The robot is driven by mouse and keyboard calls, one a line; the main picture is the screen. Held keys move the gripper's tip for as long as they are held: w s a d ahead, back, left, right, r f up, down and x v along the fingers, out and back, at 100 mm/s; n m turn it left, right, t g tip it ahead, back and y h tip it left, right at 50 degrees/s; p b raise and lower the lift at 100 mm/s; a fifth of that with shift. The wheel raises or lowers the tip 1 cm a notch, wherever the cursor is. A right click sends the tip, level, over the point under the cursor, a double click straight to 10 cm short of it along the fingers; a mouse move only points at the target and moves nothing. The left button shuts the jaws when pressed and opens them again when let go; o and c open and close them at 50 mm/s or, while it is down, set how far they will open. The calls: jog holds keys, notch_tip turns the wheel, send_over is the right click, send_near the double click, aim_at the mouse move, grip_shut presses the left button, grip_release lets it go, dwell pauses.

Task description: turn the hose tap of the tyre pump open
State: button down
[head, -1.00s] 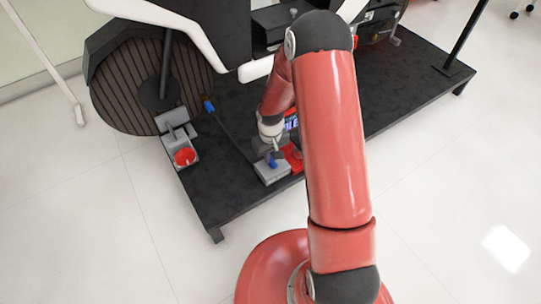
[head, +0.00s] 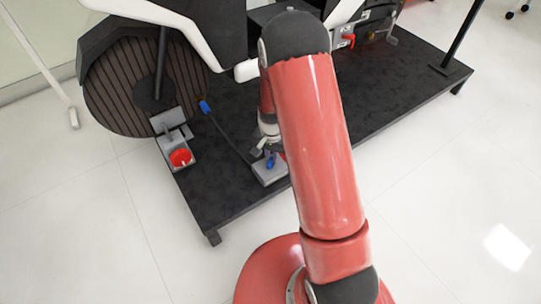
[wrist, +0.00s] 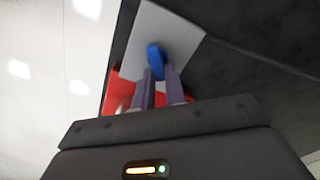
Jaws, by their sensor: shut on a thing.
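The tyre pump is a small grey box (head: 268,176) near the front edge of the black platform, with a dark hose running from it. The hose tap has a blue handle (head: 270,161) on top of the box; it also shows in the wrist view (wrist: 154,55). My gripper (head: 267,152) reaches down to the tap from above. In the wrist view my gripper (wrist: 161,73) has its two fingers close together, shut on the blue handle. Part of the handle is hidden between the fingers, and I cannot tell how far it is turned.
A black platform (head: 235,200) carries the vehicle, its big wheel (head: 125,90) at the left. The hose (head: 228,135) ends in a blue tip (head: 205,107). A grey unit with a red round part (head: 180,158) stands left. Red parts (wrist: 122,92) lie beside the pump. Floor in front is clear.

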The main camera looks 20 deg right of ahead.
jog(key=m, duration=0.4)
jog(key=shift+s+d+r+p, duration=0.1)
jog(key=shift+s+d+p, duration=0.1)
jog(key=shift+p, duration=0.15)
jog(key=shift+s+m+p, duration=0.15)
jog(key=shift+m+p, duration=0.25)
jog(key=shift+m, duration=1.3)
jog(key=c, duration=1.4)
grip_release()
jog(key=shift+c, duration=0.2)
notch_tip(320, 180, up, 8)
jog(key=p, duration=0.1)
jog(key=shift+p, duration=0.3)
